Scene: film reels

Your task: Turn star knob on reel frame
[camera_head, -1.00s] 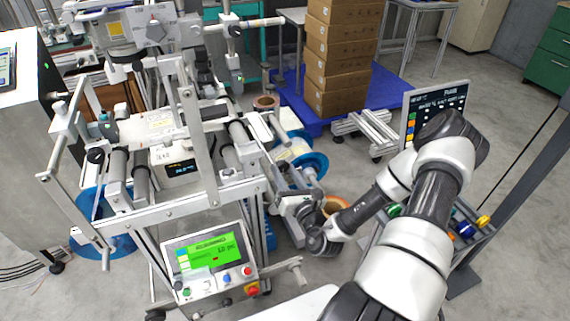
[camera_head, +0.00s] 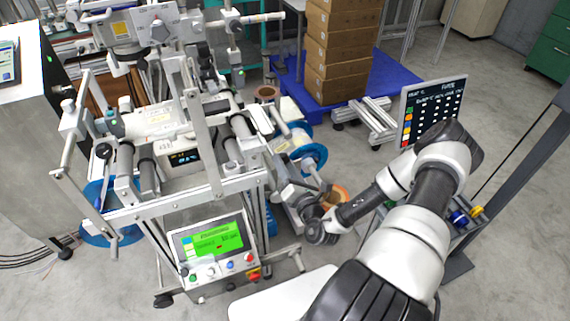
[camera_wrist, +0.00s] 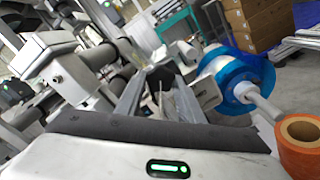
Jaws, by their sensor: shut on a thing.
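The metal reel frame (camera_head: 195,196) stands at left centre in the head view, with rollers and a blue-flanged reel (camera_head: 305,150) on its right side. My gripper (camera_head: 285,190) is at the frame's right side, below that reel. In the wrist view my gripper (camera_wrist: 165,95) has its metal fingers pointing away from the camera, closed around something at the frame. The star knob itself is hidden by the fingers; its shape and angle cannot be made out. The blue reel (camera_wrist: 240,78) shows just right of the fingers.
An orange-rimmed roll (camera_wrist: 300,140) is close at the right in the wrist view. A control panel with a green screen (camera_head: 213,238) is at the frame's front. Stacked cartons (camera_head: 336,50) stand on a blue pallet (camera_head: 375,85). A dark display (camera_head: 433,110) stands behind my arm.

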